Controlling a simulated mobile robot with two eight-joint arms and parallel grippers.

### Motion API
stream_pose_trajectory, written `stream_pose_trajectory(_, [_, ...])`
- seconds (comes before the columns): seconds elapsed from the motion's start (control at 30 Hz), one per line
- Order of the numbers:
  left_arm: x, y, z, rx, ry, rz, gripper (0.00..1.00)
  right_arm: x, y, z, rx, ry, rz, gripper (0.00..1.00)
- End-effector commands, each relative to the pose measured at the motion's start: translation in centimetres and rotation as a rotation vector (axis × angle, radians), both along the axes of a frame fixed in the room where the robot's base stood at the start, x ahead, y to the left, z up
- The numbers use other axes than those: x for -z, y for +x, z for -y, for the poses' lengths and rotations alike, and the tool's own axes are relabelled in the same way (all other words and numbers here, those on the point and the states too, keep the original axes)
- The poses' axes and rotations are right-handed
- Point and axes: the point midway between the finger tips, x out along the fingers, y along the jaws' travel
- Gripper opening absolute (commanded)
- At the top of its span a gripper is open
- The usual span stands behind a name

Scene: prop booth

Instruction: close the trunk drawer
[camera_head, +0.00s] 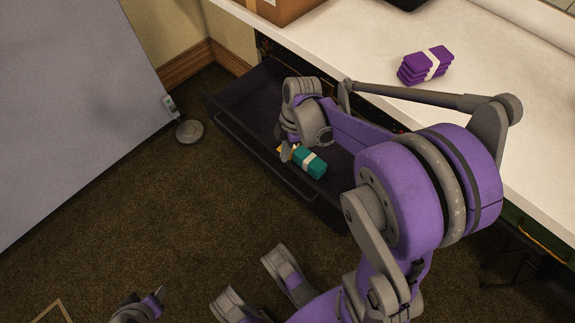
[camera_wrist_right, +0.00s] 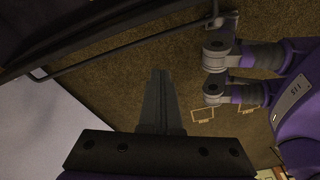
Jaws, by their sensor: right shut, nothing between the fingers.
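The trunk drawer (camera_head: 255,92) is dark and stands pulled out from under the white counter in the head view. Its front carries a long bar handle (camera_head: 262,158), and the handle also crosses the top of the right wrist view (camera_wrist_right: 130,45). A teal bundle (camera_head: 313,165) with a white band lies in the drawer. My right gripper (camera_head: 287,142) appears above the drawer near its front; its fingertips are hard to make out there. In the right wrist view its dark fingers (camera_wrist_right: 160,85) are shut and empty, below the handle in the picture.
The white counter (camera_head: 385,40) holds a purple banded stack (camera_head: 425,66) and a cardboard box (camera_head: 283,8). A grey panel (camera_head: 70,95) with a round foot (camera_head: 189,132) stands left of the drawer. Brown carpet (camera_head: 130,215) in front of the drawer is clear.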

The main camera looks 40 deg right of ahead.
Motion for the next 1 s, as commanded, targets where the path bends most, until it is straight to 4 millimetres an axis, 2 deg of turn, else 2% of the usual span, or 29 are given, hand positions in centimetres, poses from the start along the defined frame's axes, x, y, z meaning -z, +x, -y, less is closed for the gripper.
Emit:
stream_pose_trajectory(0.03, [-0.1,0.0,0.0,0.000,0.000,0.000,0.50,0.8,0.6,1.5,-0.077,0.023,0.005,0.00])
stream_pose_trajectory(0.1, [-0.1,0.0,0.0,0.000,0.000,0.000,0.50,1.6,1.0,2.9,-0.191,0.057,0.020,0.00])
stream_pose_trajectory(0.2, [-0.1,0.0,0.0,0.000,0.000,0.000,0.50,2.6,1.3,4.4,-0.313,0.096,0.042,0.00])
stream_pose_trajectory(0.33, [-0.1,0.0,0.0,0.000,0.000,0.000,0.50,3.3,1.4,5.2,-0.395,0.122,0.062,0.00])
stream_pose_trajectory(0.47, [0.4,0.0,0.0,0.000,0.000,-0.001,0.50,4.4,1.4,5.0,-0.412,0.127,0.066,0.00])
stream_pose_trajectory(0.8, [2.9,0.4,0.0,0.000,0.000,-0.009,0.50,10.2,1.3,3.0,-0.410,0.125,0.065,0.00])
stream_pose_trajectory(1.0, [3.6,0.5,0.0,0.000,0.000,-0.010,0.50,12.3,1.2,2.2,-0.410,0.125,0.065,0.00])
